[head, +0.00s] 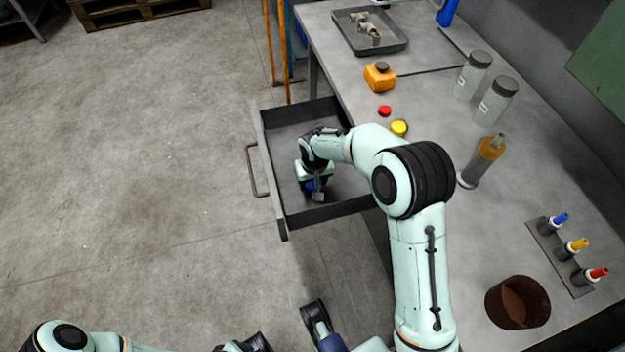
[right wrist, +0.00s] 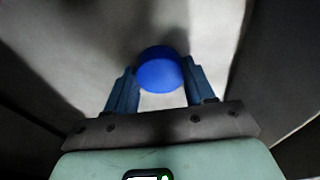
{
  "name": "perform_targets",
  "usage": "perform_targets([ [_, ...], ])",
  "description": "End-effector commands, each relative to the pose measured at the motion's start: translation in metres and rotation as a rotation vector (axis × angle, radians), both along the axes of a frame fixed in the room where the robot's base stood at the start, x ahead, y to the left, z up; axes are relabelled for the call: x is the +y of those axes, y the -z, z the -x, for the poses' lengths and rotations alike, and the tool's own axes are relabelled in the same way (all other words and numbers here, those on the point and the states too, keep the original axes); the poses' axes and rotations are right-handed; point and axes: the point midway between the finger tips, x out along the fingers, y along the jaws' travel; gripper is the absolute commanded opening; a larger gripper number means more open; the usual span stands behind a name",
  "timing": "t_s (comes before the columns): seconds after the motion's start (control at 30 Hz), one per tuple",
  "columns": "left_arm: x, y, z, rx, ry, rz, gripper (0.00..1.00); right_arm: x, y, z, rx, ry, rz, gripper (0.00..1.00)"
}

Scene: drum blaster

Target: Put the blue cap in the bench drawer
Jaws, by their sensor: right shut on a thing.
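The bench drawer (head: 335,211) is pulled open at the left side of the bench, with its handle toward the left. My right gripper (head: 317,192) points down inside the drawer's outline. It is shut on the blue cap (head: 310,186), which is mostly hidden by the gripper in the head view. In the right wrist view the round blue cap (right wrist: 160,70) sits between the two blue fingertips (right wrist: 158,82), with the pale drawer floor behind it. I cannot tell whether the cap touches the floor. My left arm shows at the bottom left edge, but its fingers are not visible.
On the grey bench (head: 345,75) are a red cap (head: 384,111), a yellow cap (head: 399,128), an orange container (head: 379,78), a tray of parts (head: 392,43), clear jars (head: 495,103) and a brown bowl (head: 518,302). The drawer looks otherwise empty. Open floor lies to the left.

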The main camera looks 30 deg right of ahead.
Motion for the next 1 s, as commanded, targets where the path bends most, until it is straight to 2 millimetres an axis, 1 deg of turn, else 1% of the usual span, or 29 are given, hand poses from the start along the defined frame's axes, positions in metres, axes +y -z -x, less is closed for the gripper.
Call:
perform_targets([
  [0.2,0.001,0.003,-0.002,-0.006,-0.003,-0.002,0.43,0.000,0.004,0.000,0.000,0.000,0.000,0.25],
  [0.23,0.001,0.003,-0.003,-0.007,-0.003,-0.003,0.43,0.000,0.004,0.000,0.000,0.000,0.000,0.60],
  [0.3,0.001,0.002,-0.002,-0.006,-0.003,-0.002,0.43,0.000,0.003,0.000,0.000,0.000,0.000,0.79],
  [0.57,0.001,0.002,-0.002,-0.006,-0.003,-0.002,0.43,0.000,0.003,0.000,0.000,0.000,0.000,0.79],
  [0.67,0.000,-0.001,0.000,0.001,0.000,0.000,0.43,0.000,-0.002,0.000,-0.001,0.000,0.000,0.79],
  [0.77,-0.002,-0.005,0.004,0.011,0.004,0.006,0.43,0.000,-0.015,0.001,-0.004,0.000,0.000,0.79],
  [1.0,-0.010,-0.020,0.022,0.060,0.025,0.028,0.43,0.002,-0.067,0.008,-0.005,0.000,-0.001,0.79],
])
